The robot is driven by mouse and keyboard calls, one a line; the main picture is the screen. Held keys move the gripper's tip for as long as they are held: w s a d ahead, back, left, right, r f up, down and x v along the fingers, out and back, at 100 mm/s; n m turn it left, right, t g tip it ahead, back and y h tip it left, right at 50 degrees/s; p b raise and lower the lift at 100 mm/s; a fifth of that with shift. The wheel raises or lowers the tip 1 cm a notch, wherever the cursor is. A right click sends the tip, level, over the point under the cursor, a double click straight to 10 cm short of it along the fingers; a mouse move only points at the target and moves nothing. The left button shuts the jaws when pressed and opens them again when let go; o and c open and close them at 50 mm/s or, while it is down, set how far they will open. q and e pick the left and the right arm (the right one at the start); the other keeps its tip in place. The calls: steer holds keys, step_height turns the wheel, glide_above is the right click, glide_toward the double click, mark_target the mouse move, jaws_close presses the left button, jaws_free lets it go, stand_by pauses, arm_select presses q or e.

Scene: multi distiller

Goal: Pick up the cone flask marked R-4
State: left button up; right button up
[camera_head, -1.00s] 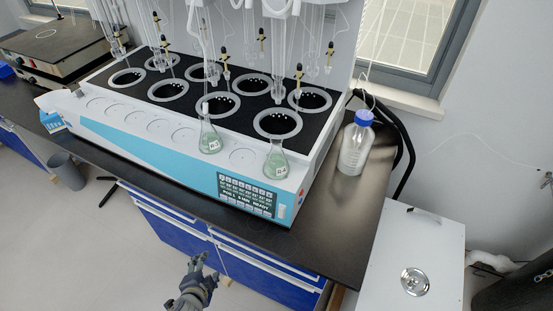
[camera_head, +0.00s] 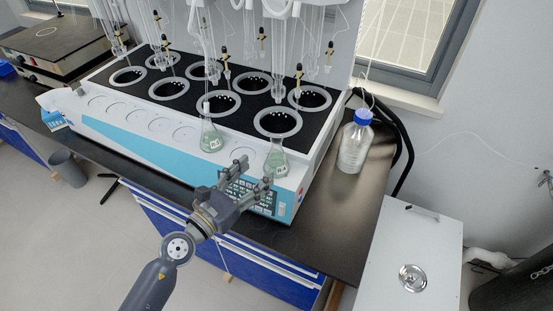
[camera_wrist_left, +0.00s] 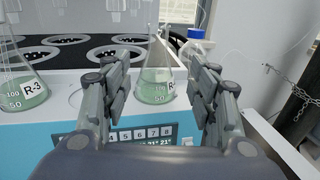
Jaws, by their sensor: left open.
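The cone flask marked R-4 (camera_head: 276,160) stands on the front ledge of the white and blue distiller, with pale green liquid in it. In the left wrist view the R-4 flask (camera_wrist_left: 156,84) shows between and beyond the fingers, its label partly covered by the right finger side of the scene or angle. My left gripper (camera_head: 254,176) is open and empty, just in front of the flask; its two fingers (camera_wrist_left: 160,100) stand apart on either side of the flask in the wrist view, not visibly touching it. My right gripper is not in view.
A second flask, R-3 (camera_head: 211,138), stands to the left on the same ledge. The distiller (camera_head: 140,139) has several dark round openings and hanging glass tubes above. A blue-capped bottle (camera_head: 354,146) stands on the dark bench to the right.

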mark_target(273, 150)
arm_select(q)
steer(key=x, duration=0.5)
steer(key=shift+r+p, duration=0.1)
steer(key=shift+p, duration=0.3)
steer(key=x, duration=0.2)
steer(key=r+p+x, duration=0.1)
steer(key=x, duration=0.1)
steer(key=shift+w, duration=0.45)
steer(key=shift+w+d+f, duration=0.1)
steer(key=shift+w+d, duration=0.15)
steer(key=shift+w, duration=0.05)
steer(key=shift+s, duration=0.1)
steer(key=shift+c, duration=0.3)
steer(key=shift+a, duration=0.1)
steer(key=c, duration=0.4)
jaws_close()
